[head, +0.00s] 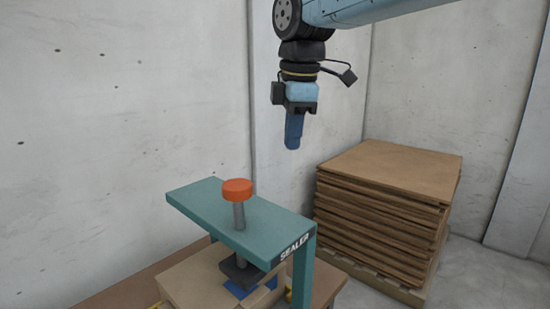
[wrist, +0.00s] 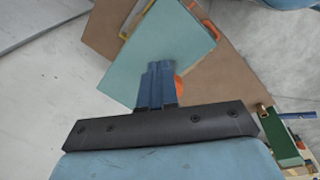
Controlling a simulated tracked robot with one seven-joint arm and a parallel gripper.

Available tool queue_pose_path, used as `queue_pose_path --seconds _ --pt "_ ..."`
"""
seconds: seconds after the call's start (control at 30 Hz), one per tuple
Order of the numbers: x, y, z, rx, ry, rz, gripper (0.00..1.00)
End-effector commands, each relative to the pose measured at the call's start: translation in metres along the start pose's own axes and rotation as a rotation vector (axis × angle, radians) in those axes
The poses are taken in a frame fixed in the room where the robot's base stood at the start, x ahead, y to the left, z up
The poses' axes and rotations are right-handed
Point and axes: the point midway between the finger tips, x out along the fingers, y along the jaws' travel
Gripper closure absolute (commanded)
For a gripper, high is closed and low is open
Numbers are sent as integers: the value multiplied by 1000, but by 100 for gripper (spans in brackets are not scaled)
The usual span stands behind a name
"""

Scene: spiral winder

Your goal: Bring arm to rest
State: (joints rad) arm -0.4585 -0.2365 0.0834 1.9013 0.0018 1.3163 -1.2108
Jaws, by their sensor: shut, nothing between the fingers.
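My gripper (head: 293,133) hangs at the end of my arm, pointing down, above and to the right of the sealer. Its blue fingers are shut and hold nothing. The fingers also show in the wrist view (wrist: 158,84), in front of the sealer's teal top. The teal sealer (head: 243,221) stands on a brown table, with an orange knob (head: 237,187) on a grey shaft. The knob is mostly hidden behind the fingers in the wrist view. My gripper is clear of the sealer in the head view.
A tall stack of brown sheets (head: 385,205) stands on the floor at the right. Under the sealer's press plate lie a tan block (head: 195,282) and a blue piece. Concrete walls (head: 120,110) stand behind. The air around my gripper looks free.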

Motion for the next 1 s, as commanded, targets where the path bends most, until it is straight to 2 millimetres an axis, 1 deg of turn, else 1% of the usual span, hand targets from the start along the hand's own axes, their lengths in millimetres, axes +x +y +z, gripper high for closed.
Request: queue_pose_path --seconds 0.03,0.2,0.27,0.3,0.4,0.5,0.6,0.73,0.83,1.0 --pt "2 -10 22 123 0 25 100" --pt "16 -42 79 537 17 107 100" --pt "22 -56 98 682 28 137 100" --pt "26 -65 109 779 36 156 100" --pt "38 -89 136 1020 63 206 100" --pt "52 -113 158 1250 97 254 100" --pt "65 -134 174 1445 133 295 100" --pt "77 -153 187 1622 171 331 100" --pt "82 -161 191 1692 189 346 100" --pt "85 -163 193 1721 195 350 100"
